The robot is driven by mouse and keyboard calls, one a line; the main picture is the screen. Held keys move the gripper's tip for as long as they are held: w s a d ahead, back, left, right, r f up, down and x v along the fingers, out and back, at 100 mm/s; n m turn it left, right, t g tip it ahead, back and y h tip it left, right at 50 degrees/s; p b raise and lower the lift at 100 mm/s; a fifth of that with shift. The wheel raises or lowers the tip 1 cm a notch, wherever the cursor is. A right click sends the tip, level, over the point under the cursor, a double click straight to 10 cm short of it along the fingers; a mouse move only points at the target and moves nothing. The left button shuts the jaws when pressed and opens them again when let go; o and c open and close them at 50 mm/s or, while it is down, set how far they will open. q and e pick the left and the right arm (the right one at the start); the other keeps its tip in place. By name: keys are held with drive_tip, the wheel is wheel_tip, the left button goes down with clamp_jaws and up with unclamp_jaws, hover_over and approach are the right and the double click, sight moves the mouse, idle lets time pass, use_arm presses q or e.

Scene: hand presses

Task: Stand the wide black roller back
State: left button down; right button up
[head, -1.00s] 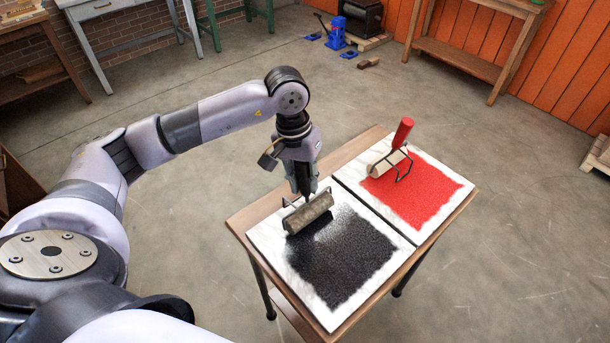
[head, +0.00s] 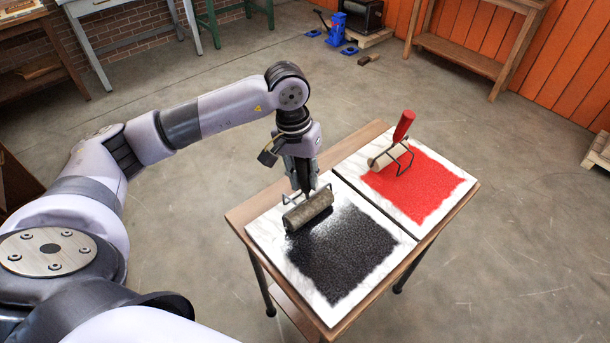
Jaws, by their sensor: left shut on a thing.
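The wide roller (head: 308,211), a grey-brown cylinder in a wire frame, is at the back left part of the black ink patch (head: 345,250) on a white marble slab (head: 311,286). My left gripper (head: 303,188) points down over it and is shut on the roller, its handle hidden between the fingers. Whether the cylinder touches the slab I cannot tell. A second roller with a red handle (head: 404,126) and pale cylinder stands on the other slab (head: 433,232) with red ink (head: 420,190). My right gripper is not in view.
Both slabs lie on a small wooden table (head: 246,216) with dark legs; its bare edge shows at the left. Concrete floor around it is free. Workbenches and a blue jack-like tool (head: 338,30) stand far back.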

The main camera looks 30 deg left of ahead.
sight(303, 164)
use_arm(q)
drive_tip(key=c, duration=1.3)
unclamp_jaws()
drive_tip(key=o, duration=0.4)
drive_tip(key=shift+r, duration=0.1)
drive_tip(key=shift+a+r+p, duration=0.15)
drive_tip(key=shift+r+p, duration=0.3)
drive_tip(key=shift+r, duration=0.55)
drive_tip(key=shift+a+r+p, duration=0.1)
drive_tip(key=shift+r+p, duration=0.35)
drive_tip(key=shift+r, duration=0.5)
drive_tip(key=shift+s+a+r+p, duration=0.15)
drive_tip(key=shift+r+p, duration=0.4)
drive_tip(key=shift+r, duration=0.7)
drive_tip(key=shift+a+r+p, duration=0.25)
drive_tip(key=shift+r+p, duration=0.3)
drive_tip(key=shift+r, duration=0.65)
